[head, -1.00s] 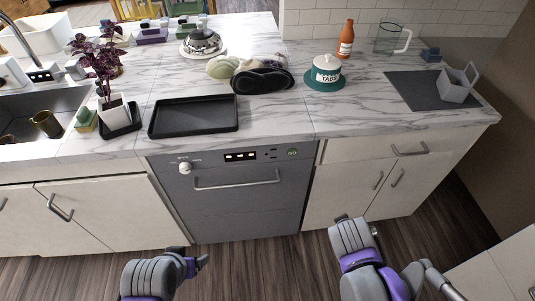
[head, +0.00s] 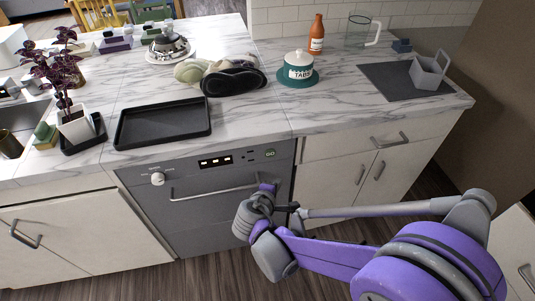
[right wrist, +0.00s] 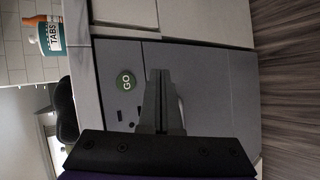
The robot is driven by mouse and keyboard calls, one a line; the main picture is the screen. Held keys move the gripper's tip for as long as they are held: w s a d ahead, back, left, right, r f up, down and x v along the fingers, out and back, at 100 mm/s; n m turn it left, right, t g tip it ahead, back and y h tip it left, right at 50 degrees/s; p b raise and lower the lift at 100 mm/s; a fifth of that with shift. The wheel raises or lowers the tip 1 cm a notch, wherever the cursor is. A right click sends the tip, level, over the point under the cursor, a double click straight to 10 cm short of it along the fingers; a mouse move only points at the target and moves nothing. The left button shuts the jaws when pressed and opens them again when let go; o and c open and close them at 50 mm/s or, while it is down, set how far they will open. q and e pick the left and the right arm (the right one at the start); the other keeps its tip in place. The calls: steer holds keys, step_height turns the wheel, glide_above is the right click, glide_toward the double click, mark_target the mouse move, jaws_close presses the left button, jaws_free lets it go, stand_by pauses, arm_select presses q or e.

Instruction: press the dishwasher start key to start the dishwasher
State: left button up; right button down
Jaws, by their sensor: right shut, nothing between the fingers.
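The grey dishwasher (head: 215,205) is built in under the marble counter, its door closed. Its start key (head: 270,153) is a small green button at the right end of the control panel. In the right wrist view the key (right wrist: 126,82) is a round green button marked GO. My right gripper (head: 266,189) is in front of the dishwasher's right part, below the key in the head view. In the right wrist view its shut, empty fingers (right wrist: 160,77) appear beside the key; whether they touch anything cannot be told. My left gripper is out of view.
The dishwasher handle (head: 228,189) sticks out below the panel, close to my right gripper. A white knob (head: 158,179) is at the panel's left. A black tray (head: 163,124) and a lidded TABS jar (head: 298,67) stand on the counter above. Floor shows in front.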

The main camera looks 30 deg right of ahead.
steer(key=shift+w, duration=0.1)
glide_toward(273, 156)
steer(key=shift+s+f+x, duration=0.15)
steer(key=shift+s+x, duration=0.05)
steer(key=shift+x, duration=1.05)
steer(key=shift+s+f+x, duration=0.1)
steer(key=shift+s+x, duration=0.1)
steer(key=shift+x, duration=1.1)
steer(key=shift+d, duration=0.15)
steer(key=shift+w, duration=0.4)
steer(key=shift+w+d, duration=0.15)
steer(key=shift+w, duration=0.2)
stand_by(0.4)
steer(key=shift+s+a, duration=0.2)
steer(key=shift+s, duration=0.55)
